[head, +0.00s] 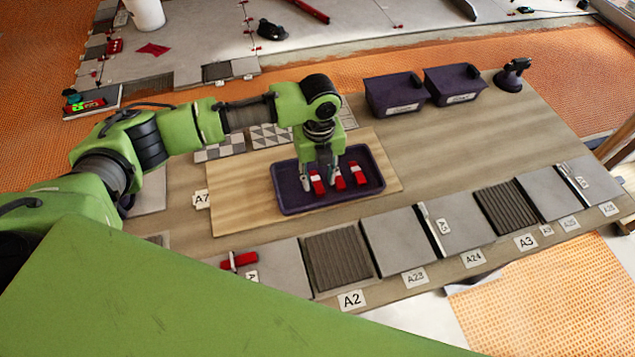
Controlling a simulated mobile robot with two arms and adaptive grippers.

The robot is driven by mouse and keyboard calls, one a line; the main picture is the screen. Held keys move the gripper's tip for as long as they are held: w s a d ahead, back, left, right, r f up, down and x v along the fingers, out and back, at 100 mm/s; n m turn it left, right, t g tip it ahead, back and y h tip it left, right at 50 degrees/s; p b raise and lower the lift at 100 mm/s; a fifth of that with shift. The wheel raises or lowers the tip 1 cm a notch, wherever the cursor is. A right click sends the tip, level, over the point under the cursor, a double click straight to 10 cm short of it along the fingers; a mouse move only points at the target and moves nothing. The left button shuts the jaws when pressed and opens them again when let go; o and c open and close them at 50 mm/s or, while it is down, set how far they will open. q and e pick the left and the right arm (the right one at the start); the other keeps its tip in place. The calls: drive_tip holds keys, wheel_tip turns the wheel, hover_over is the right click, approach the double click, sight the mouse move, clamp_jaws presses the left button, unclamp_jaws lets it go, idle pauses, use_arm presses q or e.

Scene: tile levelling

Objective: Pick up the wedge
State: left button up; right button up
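Several red wedges with white marks lie in a dark purple tray (284,205) on a light wooden board. The left wedge (317,183), the middle wedge (339,181) and the right wedge (358,176) lie side by side. My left gripper (320,178) points down into the tray, with its fingers apart on either side of the left wedge. I cannot tell whether the fingers touch it. Another red piece (239,261) lies near the front left tiles. My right gripper is not in view.
Two purple bins (395,93) (455,85) and a black suction cup (512,75) stand at the back of the table. Grey and ribbed tiles (338,260) with labels line the front edge. The table right of the tray is clear.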

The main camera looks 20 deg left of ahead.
sight(320, 190)
use_arm(q)
drive_tip(key=f, duration=0.2)
drive_tip(key=shift+s+d+f, duration=0.15)
drive_tip(key=shift+d+f, duration=0.05)
drive_tip(key=shift+f, duration=0.65)
drive_tip(key=c, duration=0.9)
drive_tip(key=shift+o, duration=0.2)
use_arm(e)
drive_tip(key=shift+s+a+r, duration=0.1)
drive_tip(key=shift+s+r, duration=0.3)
use_arm(q)
drive_tip(key=shift+r, duration=0.2)
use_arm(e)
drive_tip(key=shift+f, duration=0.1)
